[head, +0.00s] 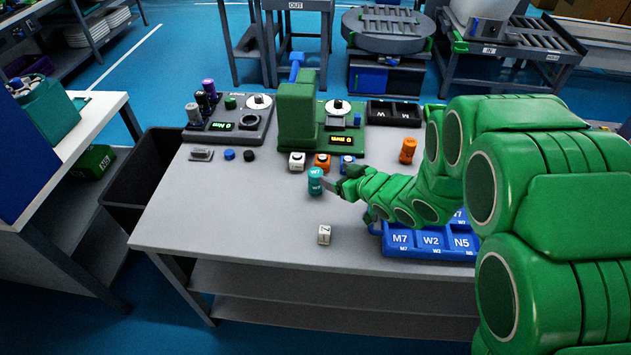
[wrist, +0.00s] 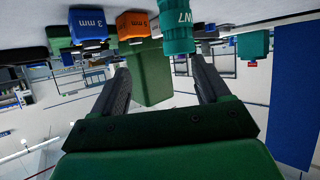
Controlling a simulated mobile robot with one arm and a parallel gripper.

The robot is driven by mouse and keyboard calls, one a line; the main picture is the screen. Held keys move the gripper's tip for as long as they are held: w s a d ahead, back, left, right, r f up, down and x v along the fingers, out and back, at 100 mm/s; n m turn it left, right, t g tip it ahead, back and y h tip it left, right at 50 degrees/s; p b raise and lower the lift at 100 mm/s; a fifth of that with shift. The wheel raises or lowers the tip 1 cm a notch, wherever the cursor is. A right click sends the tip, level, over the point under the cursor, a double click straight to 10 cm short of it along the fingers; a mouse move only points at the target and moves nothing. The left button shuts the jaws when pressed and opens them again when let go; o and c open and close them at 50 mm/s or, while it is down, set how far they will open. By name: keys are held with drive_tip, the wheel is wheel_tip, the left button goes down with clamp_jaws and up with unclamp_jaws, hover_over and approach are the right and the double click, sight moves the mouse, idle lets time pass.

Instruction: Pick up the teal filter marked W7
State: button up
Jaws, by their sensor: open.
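The teal filter marked W7 (head: 315,185) stands upright on the grey table (head: 215,215), left of my gripper (head: 340,190) in the head view. My gripper is open and empty, its fingers pointing left towards the filter, with a fingertip very close to it. Whether they touch, I cannot tell. The wrist view looks upside down. There the filter (wrist: 177,35) hangs at the top, just beyond the right finger's tip of my gripper (wrist: 160,72), right of the middle of the gap.
White (head: 297,161), orange (head: 322,162) and blue (head: 347,164) blocks stand just behind the filter, before a green machine (head: 296,115). A white cube (head: 324,235) lies in front. A blue labelled tray (head: 430,253) sits right, partly under my arm. The table's left front is clear.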

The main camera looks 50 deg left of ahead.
sight(317, 173)
drive_tip(key=shift+s+a+f+g, duration=0.15)
drive_tip(key=shift+s+a+g, duration=0.25)
drive_tip(key=shift+s+a, duration=0.45)
drive_tip(key=shift+s+f, duration=0.1)
drive_tip(key=shift+s, duration=0.1)
drive_tip(key=shift+x, duration=3.7)
drive_tip(key=shift+s, duration=0.15)
drive_tip(key=c, duration=1.1)
